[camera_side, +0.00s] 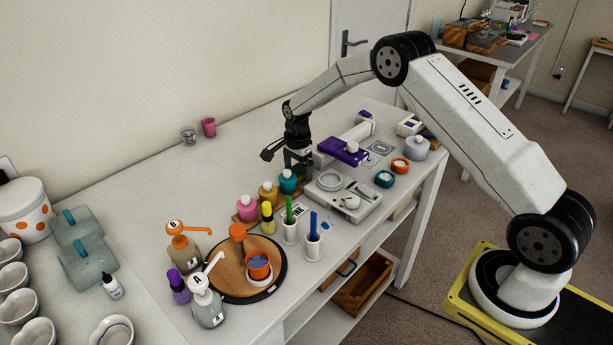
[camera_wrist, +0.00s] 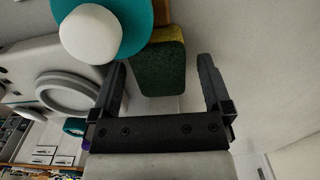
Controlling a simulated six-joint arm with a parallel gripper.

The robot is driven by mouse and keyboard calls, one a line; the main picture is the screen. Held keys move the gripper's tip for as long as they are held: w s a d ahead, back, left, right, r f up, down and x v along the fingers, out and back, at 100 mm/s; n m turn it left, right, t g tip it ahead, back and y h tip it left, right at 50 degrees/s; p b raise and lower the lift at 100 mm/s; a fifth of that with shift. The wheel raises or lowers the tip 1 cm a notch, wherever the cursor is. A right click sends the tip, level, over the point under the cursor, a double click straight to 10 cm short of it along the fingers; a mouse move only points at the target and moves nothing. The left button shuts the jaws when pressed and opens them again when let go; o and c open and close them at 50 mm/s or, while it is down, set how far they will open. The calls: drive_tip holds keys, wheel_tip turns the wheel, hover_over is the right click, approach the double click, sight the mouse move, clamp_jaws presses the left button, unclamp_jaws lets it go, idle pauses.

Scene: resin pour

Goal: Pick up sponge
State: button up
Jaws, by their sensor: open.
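The sponge (camera_wrist: 158,68) is a block with a dark green face and a yellow edge, seen in the wrist view. My gripper (camera_wrist: 160,64) is open, with one finger on each side of the sponge's near end in that picture. I cannot tell how far down the fingers reach, and nothing is gripped. In the side view my gripper (camera_side: 298,163) is low over the table, behind the teal bottle (camera_side: 288,183). The sponge is not clearly visible there, being hidden by the bottles and the gripper.
The teal bottle with a white top (camera_wrist: 92,35) is close to the left finger in the wrist view. A white scale (camera_side: 342,198) and a purple-topped device (camera_side: 344,150) stand to the gripper's right. Pink (camera_side: 247,208) and amber (camera_side: 268,194) bottles are in front.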

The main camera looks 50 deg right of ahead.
drive_tip(key=shift+f, duration=0.45)
drive_tip(key=c, duration=1.2)
